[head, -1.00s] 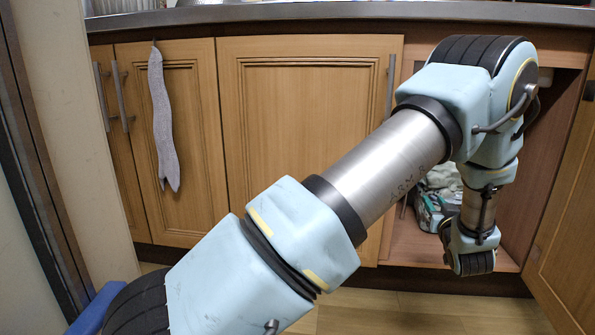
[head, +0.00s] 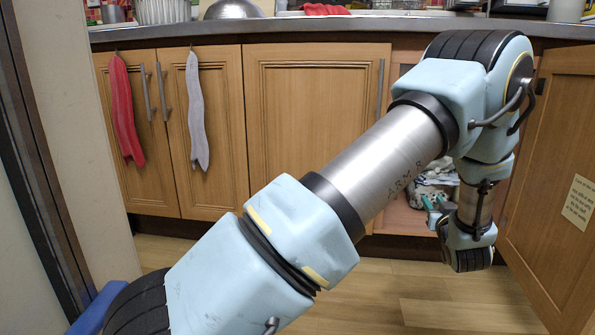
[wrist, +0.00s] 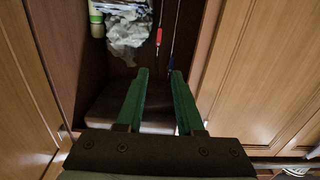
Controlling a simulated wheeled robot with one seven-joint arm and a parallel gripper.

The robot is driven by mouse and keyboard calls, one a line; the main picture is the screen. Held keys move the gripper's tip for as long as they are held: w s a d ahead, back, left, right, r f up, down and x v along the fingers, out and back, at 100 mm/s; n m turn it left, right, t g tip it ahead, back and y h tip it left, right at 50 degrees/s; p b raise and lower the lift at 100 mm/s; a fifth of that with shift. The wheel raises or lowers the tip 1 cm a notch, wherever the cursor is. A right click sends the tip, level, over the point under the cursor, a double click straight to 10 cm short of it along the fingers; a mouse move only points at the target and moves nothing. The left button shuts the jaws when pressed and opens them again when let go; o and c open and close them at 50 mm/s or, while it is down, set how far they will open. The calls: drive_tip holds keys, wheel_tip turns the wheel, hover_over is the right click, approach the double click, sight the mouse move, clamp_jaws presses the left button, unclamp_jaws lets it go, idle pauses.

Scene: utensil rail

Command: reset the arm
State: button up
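My gripper (wrist: 160,74) shows in the wrist view, with two green fingers held apart and nothing between them. It points toward the open cupboard, whose dark floor (wrist: 158,121) lies beyond and between the fingers. In the head view my arm reaches up to the right and bends down at the elbow, with its wrist end in front of the open cupboard (head: 397,218).
An open cupboard door (head: 552,190) with a paper note stands close on the right. Crumpled cloth or bags (wrist: 128,30) lie inside the cupboard. A red cloth (head: 125,110) and a grey cloth (head: 198,112) hang on shut doors. Wooden floor (head: 370,300) in front is clear.

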drive_tip(key=w+a+r+g+p, duration=0.25)
drive_tip(key=a+r+p, duration=0.2)
drive_tip(key=a, duration=0.45)
drive_tip(key=w+a+r+g+p, duration=0.1)
drive_tip(key=a+r+g+p, duration=0.35)
drive_tip(key=a, duration=0.45)
drive_tip(key=s+a+r+g+y+p, duration=0.1)
drive_tip(key=s+a+r+g+p, duration=0.3)
drive_tip(key=s+a, duration=0.75)
drive_tip(key=s+a+r+g+y+p, duration=0.2)
drive_tip(key=s+a+r+g+p, duration=0.25)
drive_tip(key=s+a, duration=0.7)
wheel_tip(320, 180, up, 38)
drive_tip(key=a+p, duration=0.2)
drive_tip(key=p, duration=3.5)
drive_tip(key=shift+w, duration=0.45)
